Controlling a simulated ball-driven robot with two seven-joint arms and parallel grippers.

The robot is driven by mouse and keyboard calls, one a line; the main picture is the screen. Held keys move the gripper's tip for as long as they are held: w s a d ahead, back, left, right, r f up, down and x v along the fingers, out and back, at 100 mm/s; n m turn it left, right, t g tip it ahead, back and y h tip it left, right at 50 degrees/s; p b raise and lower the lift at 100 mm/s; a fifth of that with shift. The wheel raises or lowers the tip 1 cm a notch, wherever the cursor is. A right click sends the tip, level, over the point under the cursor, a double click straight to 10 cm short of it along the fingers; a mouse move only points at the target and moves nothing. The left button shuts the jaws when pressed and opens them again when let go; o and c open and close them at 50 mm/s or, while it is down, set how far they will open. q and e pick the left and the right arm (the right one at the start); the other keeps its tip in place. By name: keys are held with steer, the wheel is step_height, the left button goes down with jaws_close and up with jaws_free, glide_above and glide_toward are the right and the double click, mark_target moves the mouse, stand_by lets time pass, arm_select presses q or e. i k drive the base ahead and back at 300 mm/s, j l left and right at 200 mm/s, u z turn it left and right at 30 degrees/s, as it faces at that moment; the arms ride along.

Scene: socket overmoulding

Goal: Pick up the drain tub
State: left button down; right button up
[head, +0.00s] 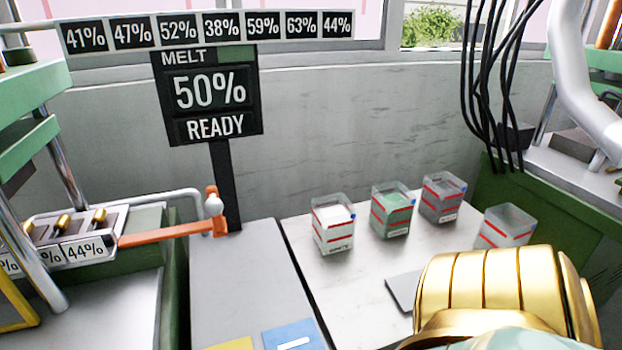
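Several clear square tubs stand on the pale table at the right in the head view. The rightmost clear tub (506,227) looks empty, has red bands and is partly hidden behind a gold part of my own arm; it may be the drain tub, but I can read no label on it. The other tubs are a white-filled tub (333,226), a green-filled tub (391,212) and a grey-filled tub (441,198), each upright with red bands. Neither of my grippers shows, so their opening and any hold are hidden.
A grey flat plate (404,290) lies on the pale table (365,271). A sign (210,95) reads MELT 50% READY. An orange lever (165,233) reaches across at left. Black cables (485,90) hang near the green machine (560,215). Blue (292,334) and yellow pads lie in front.

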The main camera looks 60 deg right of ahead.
mark_target(505, 224)
steer(key=z, duration=0.4)
steer(key=k+l+z, duration=0.1)
steer(key=z, duration=0.7)
steer(key=l+z, duration=0.15)
steer(key=z, duration=0.3)
steer(key=k+z, duration=0.1)
steer(key=z, duration=1.1)
